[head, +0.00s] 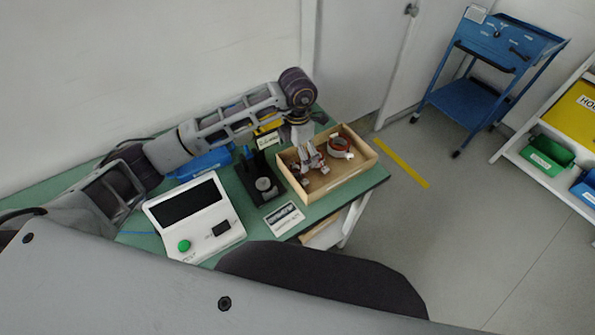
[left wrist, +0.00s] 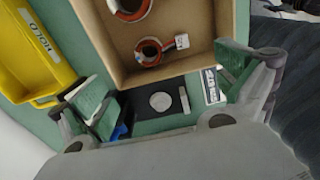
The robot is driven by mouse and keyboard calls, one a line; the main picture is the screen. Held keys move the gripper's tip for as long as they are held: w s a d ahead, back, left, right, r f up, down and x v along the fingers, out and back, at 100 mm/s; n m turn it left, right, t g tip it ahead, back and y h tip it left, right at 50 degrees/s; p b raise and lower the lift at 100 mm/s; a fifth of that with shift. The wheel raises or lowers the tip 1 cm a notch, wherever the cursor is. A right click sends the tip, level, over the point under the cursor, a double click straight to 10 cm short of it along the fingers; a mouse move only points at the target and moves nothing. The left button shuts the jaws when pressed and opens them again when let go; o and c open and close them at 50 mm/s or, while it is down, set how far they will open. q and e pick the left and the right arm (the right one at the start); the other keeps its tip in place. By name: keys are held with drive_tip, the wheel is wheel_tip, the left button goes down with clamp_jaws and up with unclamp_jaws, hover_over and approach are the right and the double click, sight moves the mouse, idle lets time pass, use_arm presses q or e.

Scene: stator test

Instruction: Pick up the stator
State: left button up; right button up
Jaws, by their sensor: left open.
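Two ring-shaped stators with copper-red windings lie in an open wooden box (head: 352,176). One stator (head: 339,146) shows at the box's far right in the head view. In the left wrist view, one stator (left wrist: 128,8) is cut by the top edge, and another stator (left wrist: 148,50) has a small white tag beside it. My left gripper (head: 313,169) points down over the left part of the box, open and with nothing between its fingers. In the left wrist view its fingers (left wrist: 168,92) are spread wide, near the box's edge. My right gripper is not in view.
A black fixture (head: 262,182) stands left of the box. A white test unit (head: 195,215) with a screen and green button is further left. A yellow bin (left wrist: 35,60) lies beside the box. A blue cart (head: 470,95) stands apart across the floor.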

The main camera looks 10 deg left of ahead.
use_arm(q)
hover_over(298, 172)
drive_tip(key=shift+w+a+f, duration=0.1)
drive_tip(key=shift+f, duration=2.2)
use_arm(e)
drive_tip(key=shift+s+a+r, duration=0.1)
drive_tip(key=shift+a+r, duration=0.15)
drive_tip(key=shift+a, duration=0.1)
use_arm(q)
drive_tip(key=shift+f, duration=0.15)
wheel_tip(298, 172, down, 2)
drive_tip(key=shift+p, duration=0.6)
drive_tip(key=shift+f, duration=1.45)
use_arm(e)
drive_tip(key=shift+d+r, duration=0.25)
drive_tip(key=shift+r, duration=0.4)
use_arm(q)
drive_tip(key=shift+c, duration=0.4)
drive_tip(key=c, duration=1)
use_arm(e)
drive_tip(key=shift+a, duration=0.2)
